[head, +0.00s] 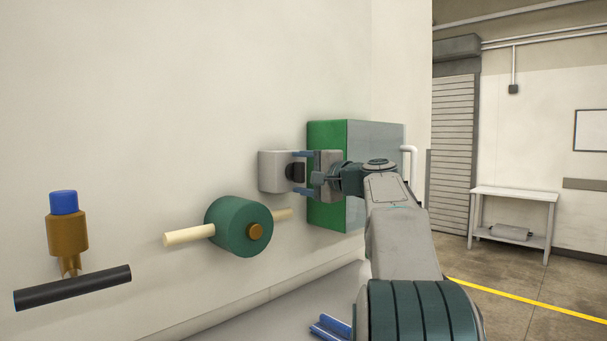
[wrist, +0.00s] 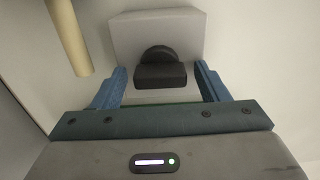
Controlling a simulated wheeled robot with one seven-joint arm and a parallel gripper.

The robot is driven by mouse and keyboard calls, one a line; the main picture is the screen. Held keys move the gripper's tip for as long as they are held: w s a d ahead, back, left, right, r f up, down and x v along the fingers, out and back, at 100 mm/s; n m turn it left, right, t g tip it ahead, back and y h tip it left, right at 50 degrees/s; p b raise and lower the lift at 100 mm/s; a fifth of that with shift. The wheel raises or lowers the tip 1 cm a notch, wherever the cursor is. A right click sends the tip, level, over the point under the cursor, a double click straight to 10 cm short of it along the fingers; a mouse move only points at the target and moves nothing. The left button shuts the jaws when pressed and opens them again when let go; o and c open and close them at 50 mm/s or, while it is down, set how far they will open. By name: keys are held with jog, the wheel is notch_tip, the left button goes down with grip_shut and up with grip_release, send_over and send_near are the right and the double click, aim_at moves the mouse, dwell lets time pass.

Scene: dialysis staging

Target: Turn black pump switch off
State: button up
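The black pump switch (head: 295,172) is a dark round knob with a raised grip bar on a light grey box (head: 273,171) fixed to the wall. In the wrist view the switch (wrist: 160,72) is in the middle, in front of its grey box (wrist: 190,35). My gripper (head: 305,174) is at the box, one finger above and one below the switch in the head view. In the wrist view the blue fingers of my gripper (wrist: 160,84) stand apart on either side of the switch, with gaps on both sides. My gripper is open and holds nothing.
A green and grey cabinet (head: 326,150) stands right behind my gripper. A green valve body (head: 238,227) with a cream pipe (head: 188,235) is on the wall below left. A brown fitting with a blue cap (head: 66,232) and a black bar (head: 72,288) are farther left.

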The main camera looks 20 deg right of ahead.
jog(key=shift+s, duration=0.1)
jog(key=b+v, duration=0.1)
jog(key=v, duration=1.2)
jog(key=shift+s+d, duration=0.15)
jog(key=shift+s, duration=0.15)
